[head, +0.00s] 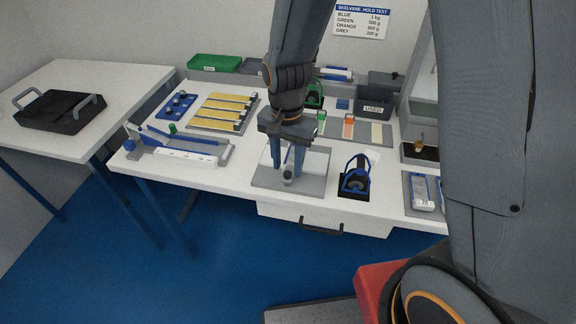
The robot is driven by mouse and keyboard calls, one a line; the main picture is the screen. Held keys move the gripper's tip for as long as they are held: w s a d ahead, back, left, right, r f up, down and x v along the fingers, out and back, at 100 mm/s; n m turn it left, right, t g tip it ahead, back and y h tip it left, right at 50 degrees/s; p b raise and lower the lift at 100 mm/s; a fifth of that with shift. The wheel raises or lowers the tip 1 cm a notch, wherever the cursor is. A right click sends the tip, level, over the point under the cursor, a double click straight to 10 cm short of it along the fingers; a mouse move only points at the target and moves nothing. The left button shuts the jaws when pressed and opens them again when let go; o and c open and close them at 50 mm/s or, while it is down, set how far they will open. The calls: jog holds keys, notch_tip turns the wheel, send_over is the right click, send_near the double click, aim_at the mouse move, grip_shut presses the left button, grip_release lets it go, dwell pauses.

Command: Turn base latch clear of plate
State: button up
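A grey base (262,180) with a pale plate (318,163) on it lies at the front middle of the white bench. My gripper (288,174) points down over the front part of this base. My arm and fingers hide part of the plate.
A blue-framed device (355,178) on a black pad stands close to the right. A blue-and-white fixture (180,148) and yellow strips (225,110) lie to the left. A bin marked USED (373,106) stands behind. A drawer handle (321,227) juts from the bench front.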

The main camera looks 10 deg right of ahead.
aim_at(288, 172)
jog(key=shift+f, duration=1.05)
jog(key=shift+c, duration=0.3)
grip_shut()
